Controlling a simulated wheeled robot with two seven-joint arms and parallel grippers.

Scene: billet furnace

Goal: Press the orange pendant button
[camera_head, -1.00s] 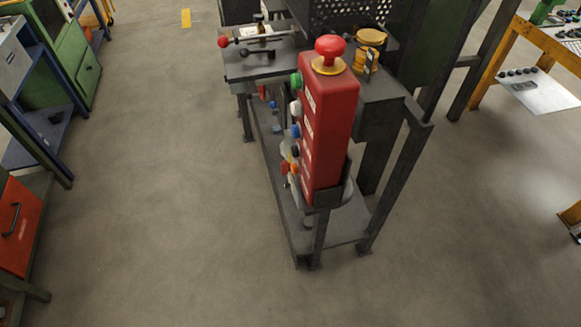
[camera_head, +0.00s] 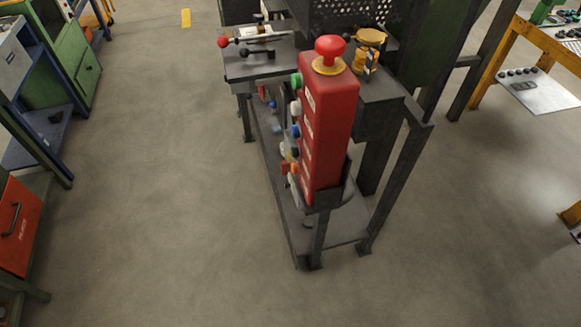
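A red pendant box (camera_head: 327,130) stands upright on a dark bracket in the middle of the view, topped by a red mushroom button (camera_head: 330,48) on a yellow collar. Its left face carries a column of buttons seen nearly edge-on. From the top these are a green button (camera_head: 297,80), a white button (camera_head: 296,107), a blue button (camera_head: 295,131) and a dark one. Low on that face is a small orange button (camera_head: 294,169) beside a red piece. Only its edge shows. Neither of my grippers is identifiable in the view.
The pendant is fixed to a dark metal stand (camera_head: 365,237) with a bench top (camera_head: 259,66) behind, bearing levers and a yellow cylinder (camera_head: 368,58). A red drawer cabinet (camera_head: 20,226) is at far left, a yellow-framed table (camera_head: 487,75) at right. The floor between is clear.

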